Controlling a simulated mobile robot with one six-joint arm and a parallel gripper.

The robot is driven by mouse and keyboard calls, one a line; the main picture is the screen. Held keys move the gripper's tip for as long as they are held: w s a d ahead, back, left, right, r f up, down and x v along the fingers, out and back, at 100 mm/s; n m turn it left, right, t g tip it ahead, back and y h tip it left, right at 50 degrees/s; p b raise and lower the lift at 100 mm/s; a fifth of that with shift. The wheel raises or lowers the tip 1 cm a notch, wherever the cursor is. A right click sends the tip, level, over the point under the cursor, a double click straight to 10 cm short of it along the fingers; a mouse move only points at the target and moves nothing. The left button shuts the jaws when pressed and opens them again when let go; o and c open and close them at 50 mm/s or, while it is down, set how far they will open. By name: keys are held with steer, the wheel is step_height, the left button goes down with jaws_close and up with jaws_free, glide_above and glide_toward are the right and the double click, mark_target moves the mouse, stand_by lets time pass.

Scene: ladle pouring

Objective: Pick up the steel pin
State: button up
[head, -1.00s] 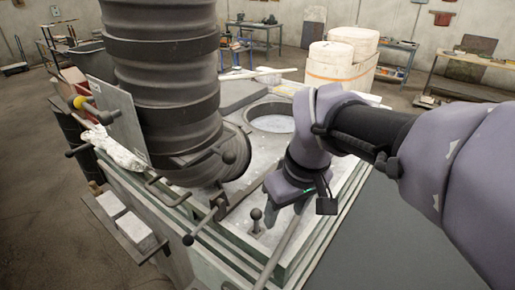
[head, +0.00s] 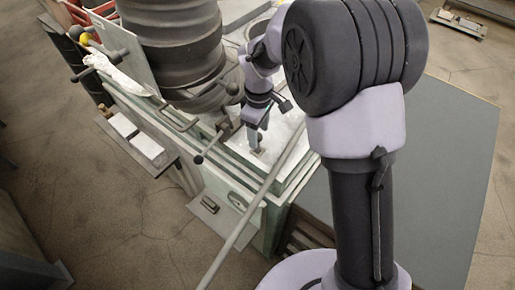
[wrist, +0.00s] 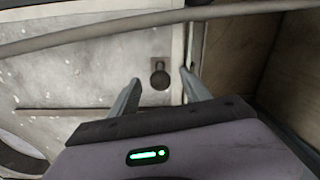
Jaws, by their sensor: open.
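The steel pin shows in the wrist view as a dark round knob (wrist: 160,80) on a small plate, on the pale top surface of the machine. My gripper (wrist: 161,76) is open, with one finger on each side of the knob in the picture. A gap shows between the knob and each finger, and the fingers' height over it is hard to judge. In the head view my gripper (head: 257,146) points down over the pale recessed top (head: 235,145). There the pin is mostly hidden at the fingertips.
A long grey bar (head: 243,222) runs diagonally close to my gripper; it also crosses the top of the wrist view (wrist: 90,32). A large dark ribbed column (head: 175,45) with handles stands just left. A raised green rim (head: 285,180) edges the recess.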

glide_above(257, 154)
steer(key=f, duration=0.4)
steer(key=shift+w+d+f, duration=0.1)
steer(key=shift+w+f, duration=0.15)
steer(key=shift+w, duration=0.15)
steer(key=shift+s+d+r, duration=0.1)
steer(key=shift+c, duration=0.9)
jaws_close()
